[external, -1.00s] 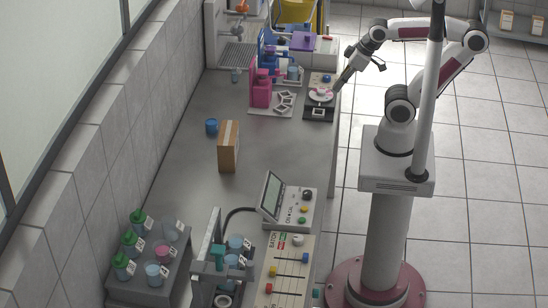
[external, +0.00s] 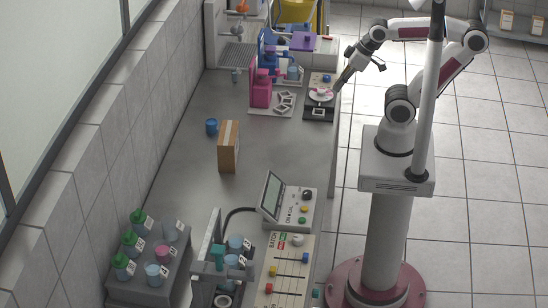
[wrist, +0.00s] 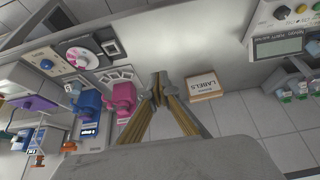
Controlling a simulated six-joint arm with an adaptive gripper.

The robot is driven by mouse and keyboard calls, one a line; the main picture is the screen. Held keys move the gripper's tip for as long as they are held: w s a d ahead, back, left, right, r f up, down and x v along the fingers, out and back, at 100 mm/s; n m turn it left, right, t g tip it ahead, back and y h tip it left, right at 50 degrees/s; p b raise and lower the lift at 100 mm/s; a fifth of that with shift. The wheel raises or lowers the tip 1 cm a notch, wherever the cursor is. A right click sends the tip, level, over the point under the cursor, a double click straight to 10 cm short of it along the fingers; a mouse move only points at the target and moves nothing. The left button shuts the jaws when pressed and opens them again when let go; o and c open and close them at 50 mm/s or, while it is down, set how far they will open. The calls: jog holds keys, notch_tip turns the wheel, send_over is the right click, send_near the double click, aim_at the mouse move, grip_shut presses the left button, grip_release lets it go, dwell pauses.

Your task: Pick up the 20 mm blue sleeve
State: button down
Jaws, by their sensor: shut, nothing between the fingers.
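A small blue cylinder (external: 211,126), which looks like the blue sleeve, stands on the grey bench to the left of a cardboard box. Its size cannot be read from here. I cannot make it out in the wrist view, where my fingers cover part of the bench. My gripper (external: 339,86) is at the bench's right edge, beside a black device with a round white dish, well apart from the blue cylinder. In the wrist view my gripper (wrist: 159,84) has its fingertips together with nothing between them.
The cardboard box (external: 228,146) stands mid-bench. Pink (external: 261,90) and blue clamp-like fixtures and the black device (external: 320,108) occupy the far end. A screen console (external: 290,205) and a rack of cups (external: 150,270) are nearer. The bench middle is mostly clear.

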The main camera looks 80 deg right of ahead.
dwell(0.3)
jog(key=c, duration=1.4)
grip_release()
jog(key=n+t, duration=0.2)
jog(key=t, duration=0.3)
send_over(215, 123)
jog(key=s+d, duration=0.4)
jog(key=s, duration=0.7)
notch_tip(215, 123, down, 10)
jog(key=w+f, duration=0.1)
jog(key=f, duration=0.1)
jog(key=w+a+f+t+y, duration=0.1)
jog(key=w+f, duration=0.1)
jog(key=w+a+f+y, duration=0.1)
jog(key=w+f, duration=0.1)
jog(key=f, duration=0.1)
jog(key=shift+w+a+f+t, duration=0.1)
jog(key=shift+w+a+t, duration=0.1)
jog(key=shift+t, duration=0.1)
jog(key=shift+w+a+f, duration=0.15)
jog(key=shift+w+f, duration=0.15)
jog(key=shift+f, duration=0.3)
